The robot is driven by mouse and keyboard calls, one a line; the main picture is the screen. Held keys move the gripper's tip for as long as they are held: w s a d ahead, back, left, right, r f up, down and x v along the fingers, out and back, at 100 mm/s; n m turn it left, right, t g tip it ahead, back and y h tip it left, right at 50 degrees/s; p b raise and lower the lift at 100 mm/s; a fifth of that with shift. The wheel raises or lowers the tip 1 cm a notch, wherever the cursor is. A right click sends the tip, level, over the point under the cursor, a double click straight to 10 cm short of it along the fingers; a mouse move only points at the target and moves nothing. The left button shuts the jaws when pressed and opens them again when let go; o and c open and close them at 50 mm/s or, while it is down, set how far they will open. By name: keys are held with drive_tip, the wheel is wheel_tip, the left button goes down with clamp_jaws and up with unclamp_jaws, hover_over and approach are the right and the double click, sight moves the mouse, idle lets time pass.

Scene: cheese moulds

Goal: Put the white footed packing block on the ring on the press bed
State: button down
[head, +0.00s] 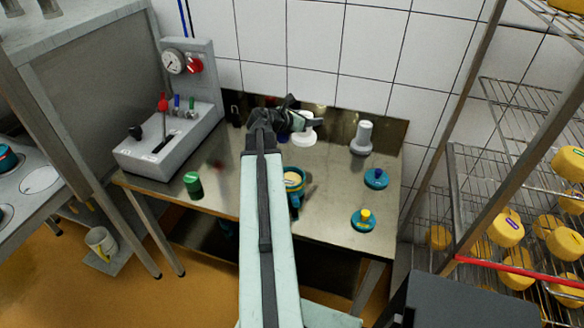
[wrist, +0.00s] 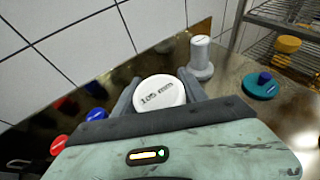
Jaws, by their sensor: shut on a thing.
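The white packing block shows in the wrist view as a round disc marked "105 mm" (wrist: 161,93). It sits between the two fingers of my gripper (wrist: 160,84), which is shut on it. In the head view the block (head: 304,138) hangs below my gripper (head: 302,121), over the back of the steel table; its feet cannot be made out. A teal ring-like mould with a pale yellow top (head: 294,183) stands nearer on the table, partly hidden by my arm. Another blue ring (head: 7,160) stands on the grey surface at far left. I cannot tell which surface is the press bed.
A grey control box (head: 170,140) with gauge and levers stands at the table's left. A green cylinder (head: 193,184), grey knobbed piece (head: 362,138) and two teal lids (head: 363,220) (head: 376,178) stand around. A wire rack (head: 520,150) with yellow cheeses is at right.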

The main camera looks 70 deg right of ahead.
drive_tip(key=s+d, duration=0.1)
drive_tip(key=d, duration=0.1)
drive_tip(key=b, duration=1.1)
hover_over(312, 155)
wheel_tip(312, 155, down, 10)
drive_tip(key=shift+s+a+f, duration=0.1)
drive_tip(key=shift+f, duration=0.1)
drive_tip(key=shift+r+p, duration=0.25)
drive_tip(key=shift+p, duration=0.2)
drive_tip(key=shift+f, duration=0.2)
drive_tip(key=c, duration=0.6)
unclamp_jaws()
drive_tip(key=shift+r, duration=0.15)
